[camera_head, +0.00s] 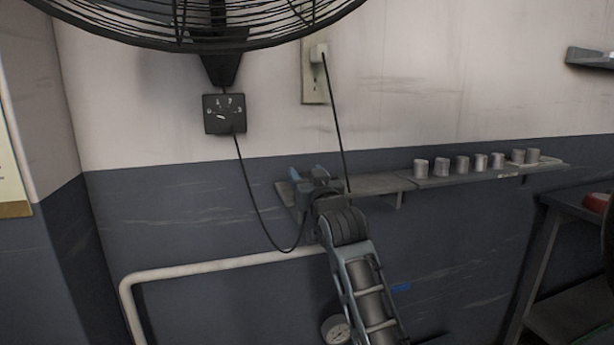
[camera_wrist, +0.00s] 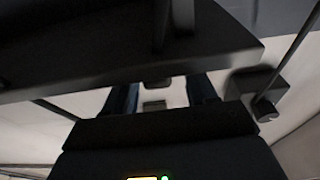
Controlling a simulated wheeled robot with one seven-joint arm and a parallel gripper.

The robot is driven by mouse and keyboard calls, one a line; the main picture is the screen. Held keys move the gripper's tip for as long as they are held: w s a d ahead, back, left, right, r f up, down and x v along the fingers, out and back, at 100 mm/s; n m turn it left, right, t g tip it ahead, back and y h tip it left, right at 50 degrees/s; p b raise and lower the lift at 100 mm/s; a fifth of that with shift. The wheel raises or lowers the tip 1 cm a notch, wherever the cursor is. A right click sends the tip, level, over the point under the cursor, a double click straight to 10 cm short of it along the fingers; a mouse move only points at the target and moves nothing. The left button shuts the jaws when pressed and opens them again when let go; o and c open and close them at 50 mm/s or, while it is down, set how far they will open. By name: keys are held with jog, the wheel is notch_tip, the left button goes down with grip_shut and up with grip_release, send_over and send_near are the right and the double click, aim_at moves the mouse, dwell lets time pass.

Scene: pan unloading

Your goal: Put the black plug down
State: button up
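My gripper (camera_head: 308,176) is at the left end of the wall shelf. Its two bluish fingers also show in the wrist view (camera_wrist: 162,92), spread apart with a pale gap between them. Small dark shapes (camera_wrist: 156,86) show in that gap; I cannot tell whether they are the black plug. A thin black cord (camera_head: 258,222) hangs from the fan's control box (camera_head: 225,114) in a loop and rises to beside my gripper. Its end is hidden there. A second cord (camera_head: 336,125) runs from a pale plug (camera_head: 318,53) in the wall outlet down behind my gripper.
The narrow wall shelf (camera_head: 405,184) holds several small metal cups (camera_head: 462,164) to the right. A large fan (camera_head: 200,30) hangs above. A pale pipe (camera_head: 215,266) and a gauge (camera_head: 336,330) are below. A dark table (camera_head: 560,203) stands at the right.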

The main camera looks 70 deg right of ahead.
jog(key=shift+s+a, duration=0.1)
jog(key=b+v, duration=0.1)
jog(key=v, duration=1)
jog(key=shift+s+a+b, duration=0.25)
jog(key=shift+s+b, duration=0.05)
jog(key=s+a+f+n+t+y, duration=0.1)
jog(key=a+f+n+t+y, duration=0.2)
jog(key=a+f, duration=0.55)
jog(key=s+a+f+n+y, duration=0.15)
jog(key=a+f+y, duration=0.35)
jog(key=a, duration=0.6)
jog(key=s+a+f+n+y, duration=0.2)
jog(key=s+a+y, duration=0.1)
jog(key=s+a, duration=0.4)
jog(key=s+a+f+n+g+y, duration=0.1)
jog(key=s+a+f+n+y, duration=0.2)
jog(key=s+a, duration=0.4)
jog(key=s+y, duration=0.1)
jog(key=s, duration=0.2)
jog(key=shift+s+a, duration=0.35)
jog(key=shift+a, duration=0.05)
